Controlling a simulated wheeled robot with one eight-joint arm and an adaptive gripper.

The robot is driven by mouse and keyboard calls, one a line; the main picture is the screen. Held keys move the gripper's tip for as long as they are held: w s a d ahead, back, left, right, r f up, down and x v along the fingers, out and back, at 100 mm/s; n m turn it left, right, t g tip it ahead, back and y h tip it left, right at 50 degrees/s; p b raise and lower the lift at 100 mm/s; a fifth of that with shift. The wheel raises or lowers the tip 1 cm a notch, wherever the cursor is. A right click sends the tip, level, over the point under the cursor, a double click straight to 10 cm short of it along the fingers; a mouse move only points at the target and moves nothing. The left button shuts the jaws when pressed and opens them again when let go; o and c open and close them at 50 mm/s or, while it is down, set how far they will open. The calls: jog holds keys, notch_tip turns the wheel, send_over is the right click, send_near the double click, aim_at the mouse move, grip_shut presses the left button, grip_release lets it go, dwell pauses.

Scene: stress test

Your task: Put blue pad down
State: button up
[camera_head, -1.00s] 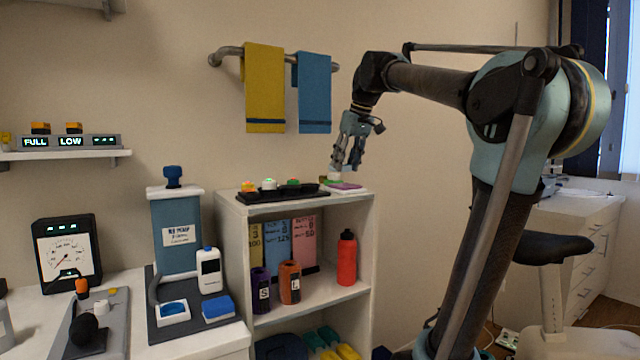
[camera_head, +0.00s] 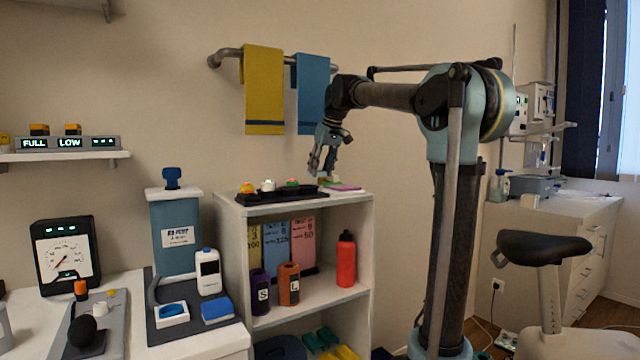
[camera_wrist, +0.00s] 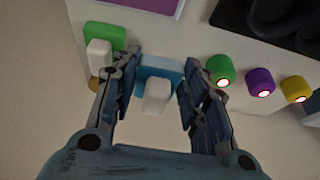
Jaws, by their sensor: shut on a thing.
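The blue pad (camera_wrist: 165,68) has a white handle block on its near side. In the wrist view it sits between the two fingers of my gripper (camera_wrist: 158,88), which is shut on it. The pad cannot be made out there. Whether the pad touches the shelf top cannot be told. A green pad (camera_wrist: 104,36) with a white block lies left of the held pad in the wrist view.
Green (camera_wrist: 220,70), purple (camera_wrist: 260,82) and yellow (camera_wrist: 296,89) knobs are close right of my fingers. A black tray (camera_head: 262,198) with coloured buttons and a purple slab (camera_head: 345,187) lie on the shelf top. Towels (camera_head: 264,90) hang behind.

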jog(key=shift+f, duration=0.8)
jog(key=shift+x, duration=1.55)
jog(key=shift+s+d, duration=0.1)
jog(key=shift+f, duration=0.1)
jog(key=o, duration=1.1)
jog(key=v, duration=1.2)
